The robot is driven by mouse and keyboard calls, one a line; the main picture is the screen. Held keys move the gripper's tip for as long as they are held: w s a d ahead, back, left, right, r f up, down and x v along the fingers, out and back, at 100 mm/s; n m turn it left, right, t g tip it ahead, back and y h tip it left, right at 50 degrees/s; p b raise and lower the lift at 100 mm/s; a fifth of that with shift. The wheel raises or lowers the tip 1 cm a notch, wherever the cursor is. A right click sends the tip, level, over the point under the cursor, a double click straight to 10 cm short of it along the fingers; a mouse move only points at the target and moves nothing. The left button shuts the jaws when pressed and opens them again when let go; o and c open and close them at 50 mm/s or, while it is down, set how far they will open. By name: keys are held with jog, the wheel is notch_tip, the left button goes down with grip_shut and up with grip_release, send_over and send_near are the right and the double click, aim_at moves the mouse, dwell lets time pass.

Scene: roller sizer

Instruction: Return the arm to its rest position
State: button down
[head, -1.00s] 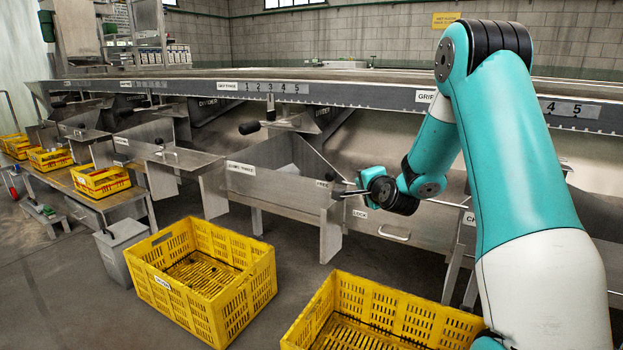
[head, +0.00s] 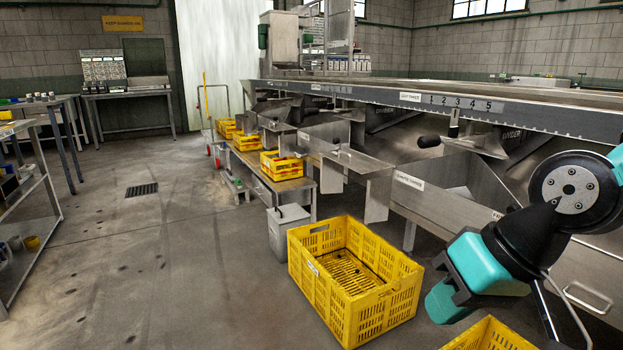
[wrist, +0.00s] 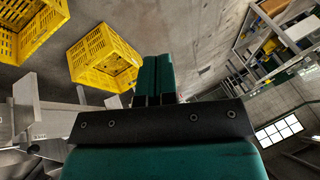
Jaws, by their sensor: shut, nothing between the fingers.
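My gripper (head: 443,303) hangs at the lower right of the head view, below a dark wrist joint of my arm. It is over the floor, just right of the front yellow crate as seen there. In the wrist view its two green fingers (wrist: 157,75) lie side by side, closed, with nothing between them. My arm is folded in at the right edge of the head view, and most of it is out of frame.
A yellow crate (head: 307,275) stands on the floor left of my gripper, and another (head: 490,337) is at the bottom edge. The steel sizer (head: 460,108) with its chutes runs along the right. Open concrete floor (head: 160,260) lies to the left.

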jog(key=s+n+g+h, duration=0.15)
jog(key=s+n, duration=0.25)
jog(key=s, duration=0.5)
notch_tip(320, 180, up, 27)
jog(key=g+p, duration=0.1)
jog(key=p, duration=2.5)
jog(key=shift+a+p, duration=0.3)
jog(key=shift+a, duration=0.05)
